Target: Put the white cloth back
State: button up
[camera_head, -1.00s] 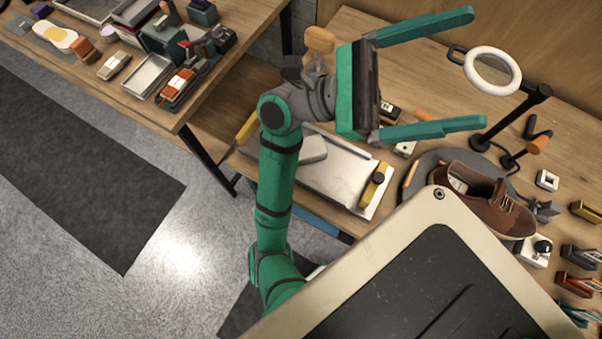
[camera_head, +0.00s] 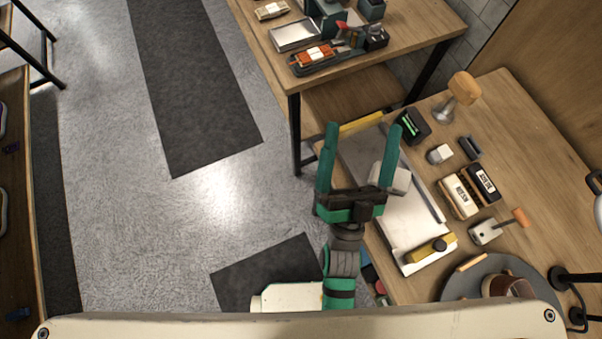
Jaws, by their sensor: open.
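A pale, block-like piece (camera_head: 401,178), which looks like the white cloth folded up, lies on the metal tray (camera_head: 410,222) on the right-hand workbench. My gripper (camera_head: 362,130) is open, its two green fingers pointing away over the tray's left side and the bench edge. Nothing shows held between the fingers.
A yellow-handled tool (camera_head: 430,250) lies across the tray's near end. Brushes (camera_head: 459,196), a wooden-knobbed tool (camera_head: 458,95) and a round grey mat (camera_head: 460,287) are to the right. A second table (camera_head: 420,42) with trays and boxes stands behind. Open floor lies left.

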jog(key=s+a+f+n+g+y, duration=0.1)
jog(key=s+a+f+n+g, duration=0.1)
jog(key=f, duration=0.5)
jog(key=s+a+f+n+g+y, duration=0.2)
jog(key=s+a+f+n+g, duration=0.1)
jog(key=s+a+f+g, duration=0.2)
jog(key=s+a+f+n+g+y, duration=0.2)
jog(key=s+a+f, duration=0.3)
jog(key=f, duration=0.6)
jog(key=shift+s+f+n+g, duration=0.15)
jog(key=shift+s+n+g, duration=0.35)
jog(key=shift+s+g, duration=0.5)
jog(key=shift+s+t, duration=0.15)
jog(key=shift+t, duration=0.15)
